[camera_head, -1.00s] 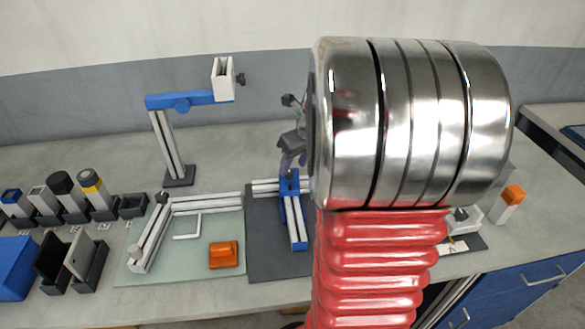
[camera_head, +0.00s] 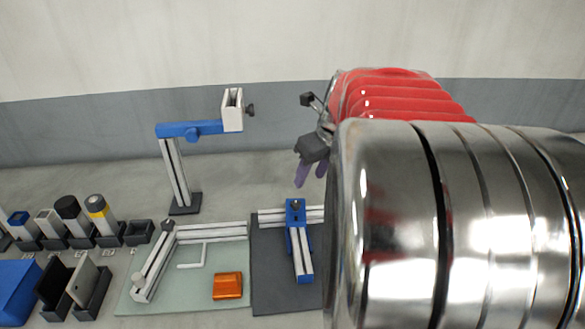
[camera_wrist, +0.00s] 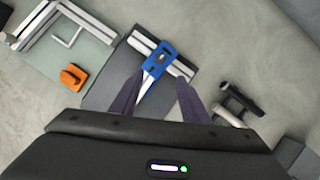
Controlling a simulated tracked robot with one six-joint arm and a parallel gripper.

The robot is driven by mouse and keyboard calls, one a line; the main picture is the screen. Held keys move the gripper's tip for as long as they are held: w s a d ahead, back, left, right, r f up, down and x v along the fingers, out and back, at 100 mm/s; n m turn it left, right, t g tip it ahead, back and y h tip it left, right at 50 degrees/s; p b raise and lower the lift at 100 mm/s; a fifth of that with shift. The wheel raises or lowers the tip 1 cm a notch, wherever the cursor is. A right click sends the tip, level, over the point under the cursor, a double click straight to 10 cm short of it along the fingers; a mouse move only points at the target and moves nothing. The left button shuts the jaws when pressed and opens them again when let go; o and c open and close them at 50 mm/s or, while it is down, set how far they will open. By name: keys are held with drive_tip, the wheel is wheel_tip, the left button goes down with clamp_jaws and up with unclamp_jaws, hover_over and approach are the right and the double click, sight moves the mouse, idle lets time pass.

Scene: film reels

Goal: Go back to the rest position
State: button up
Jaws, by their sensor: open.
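My gripper (camera_head: 311,174) is open and empty, with its purple fingertips apart above the back of the bench. In the wrist view the two fingers of my gripper (camera_wrist: 157,98) point toward a blue clamp piece (camera_wrist: 157,62) with a silver rail. That piece also stands on a dark mat in the head view (camera_head: 297,238), below and slightly left of the gripper. Nothing is seen between the fingertips. My arm's large metal joint and red sleeve hide the right part of the head view.
A pale green mat (camera_head: 190,301) carries a silver angle frame and an orange block (camera_head: 227,286). A blue-armed post (camera_head: 178,175) stands at the back. Several cylinders and blocks in dark holders line the left. Black and pale rods (camera_wrist: 236,103) lie right in the wrist view.

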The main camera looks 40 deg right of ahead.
idle(0.4)
drive_tip(key=s+a+m, duration=0.3)
drive_tip(key=a+m, duration=0.7)
drive_tip(key=m, duration=0.1)
drive_tip(key=s+a+m, duration=0.3)
drive_tip(key=a+m, duration=0.7)
drive_tip(key=m, duration=0.2)
drive_tip(key=s+a+f+m+t, duration=0.1)
drive_tip(key=s+a+m, duration=0.2)
drive_tip(key=a+m, duration=0.7)
drive_tip(key=shift+s+m+y, duration=0.3)
drive_tip(key=shift+s+m, duration=0.1)
drive_tip(key=shift+m, duration=0.4)
drive_tip(key=shift+f, duration=0.1)
